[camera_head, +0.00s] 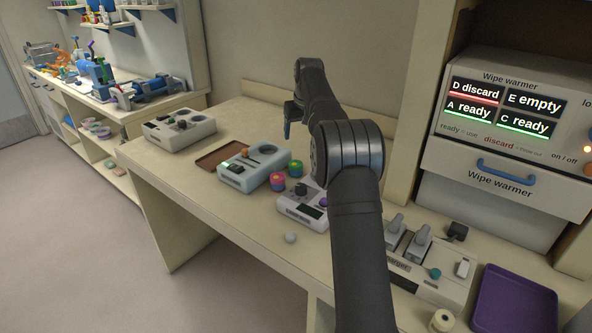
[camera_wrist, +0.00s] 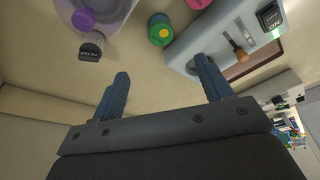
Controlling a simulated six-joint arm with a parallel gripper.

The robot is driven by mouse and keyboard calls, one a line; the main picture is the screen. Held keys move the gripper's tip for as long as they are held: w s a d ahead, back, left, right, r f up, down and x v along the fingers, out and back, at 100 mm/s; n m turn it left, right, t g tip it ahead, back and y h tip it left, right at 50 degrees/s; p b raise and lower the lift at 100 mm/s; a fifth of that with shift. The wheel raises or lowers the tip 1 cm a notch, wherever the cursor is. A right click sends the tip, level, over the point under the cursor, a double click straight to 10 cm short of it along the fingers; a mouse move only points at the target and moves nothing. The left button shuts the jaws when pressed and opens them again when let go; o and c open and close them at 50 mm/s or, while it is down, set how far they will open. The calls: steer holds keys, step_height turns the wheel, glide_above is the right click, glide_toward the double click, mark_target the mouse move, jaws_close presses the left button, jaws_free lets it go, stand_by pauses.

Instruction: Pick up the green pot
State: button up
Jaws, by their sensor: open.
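The green pot (camera_head: 295,168) is a small round green pot with a yellow mark on top, standing on the counter beside a pink pot (camera_head: 277,181). In the wrist view the green pot (camera_wrist: 160,29) is near the top middle, beyond the fingertips, roughly in line with the space between them. My gripper (camera_wrist: 162,69) is open, with two blue fingers apart and nothing between them. In the head view my gripper (camera_head: 288,130) is above the counter, behind and apart from the green pot. Part of it is hidden by my arm.
A light blue device (camera_head: 254,167) stands left of the pots; a device with a purple knob (camera_head: 303,207) stands right. A brown tray (camera_head: 222,156), a white device (camera_head: 180,128), a small grey ball (camera_head: 290,238) and a purple tray (camera_head: 514,302) are on the counter.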

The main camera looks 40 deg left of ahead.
mark_target(297, 164)
steer(key=x, duration=1.7)
steer(key=shift+f, duration=0.4)
steer(key=shift+c, duration=0.4)
steer(key=c, duration=1)
